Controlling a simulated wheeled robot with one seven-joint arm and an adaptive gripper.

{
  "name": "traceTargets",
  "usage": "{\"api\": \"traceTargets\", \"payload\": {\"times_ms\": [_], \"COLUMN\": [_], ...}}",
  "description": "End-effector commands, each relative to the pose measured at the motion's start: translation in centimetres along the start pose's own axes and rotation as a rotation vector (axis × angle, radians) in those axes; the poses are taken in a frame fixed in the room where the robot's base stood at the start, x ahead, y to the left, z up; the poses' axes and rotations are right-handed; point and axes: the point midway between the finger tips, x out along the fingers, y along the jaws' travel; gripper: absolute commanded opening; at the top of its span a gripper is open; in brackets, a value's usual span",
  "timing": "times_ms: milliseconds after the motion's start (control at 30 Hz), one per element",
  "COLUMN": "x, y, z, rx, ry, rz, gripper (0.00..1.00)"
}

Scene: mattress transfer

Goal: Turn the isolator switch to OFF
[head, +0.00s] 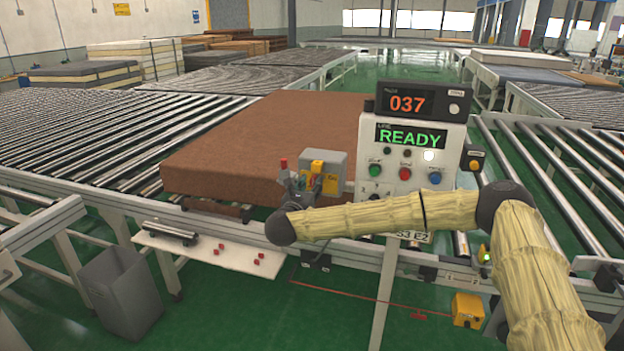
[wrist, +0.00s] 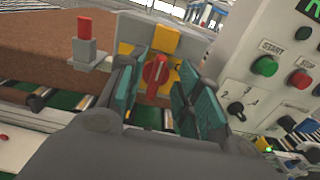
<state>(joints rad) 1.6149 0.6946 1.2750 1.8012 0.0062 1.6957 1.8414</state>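The isolator switch is a grey box with a yellow plate (wrist: 164,40) and a red knob (wrist: 153,76). In the wrist view the knob stands near upright, tilted slightly. My gripper (wrist: 160,68) is open, with one teal-padded finger on each side of the knob. I see gaps beside the knob, and no clear contact. In the head view the grey isolator box (head: 334,172) stands at the conveyor edge, and my gripper (head: 308,184) is in front of it, hiding most of the knob. Any ON or OFF marking is unreadable.
A control panel (head: 388,187) with START and STOP buttons, READY and 037 displays stands close right of the switch. A red-topped post (wrist: 86,40) stands close left. A brown mattress (head: 262,140) lies behind on rollers. A grey bin (head: 122,290) stands front left.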

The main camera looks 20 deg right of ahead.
Motion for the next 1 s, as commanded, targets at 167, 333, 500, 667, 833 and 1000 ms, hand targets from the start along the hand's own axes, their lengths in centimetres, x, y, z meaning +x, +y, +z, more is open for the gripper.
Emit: {"api": "traceTargets", "payload": {"times_ms": [167, 333, 500, 667, 833, 1000], "x": [1.6, 2.1, 2.1, 2.1, 2.1, 2.1], "y": [0.0, 0.0, 0.0, 0.0, 0.0, 0.0], "z": [0.1, 0.0, 0.0, 0.0, 0.0, -0.1], "rx": [0.000, 0.000, 0.000, 0.000, 0.000, -0.005], "ry": [0.000, 0.000, 0.000, 0.000, 0.000, 0.000], "rz": [0.000, 0.001, 0.001, 0.001, 0.001, 0.001], "gripper": [0.34, 0.34, 0.34, 0.16, 0.00, 0.00]}}
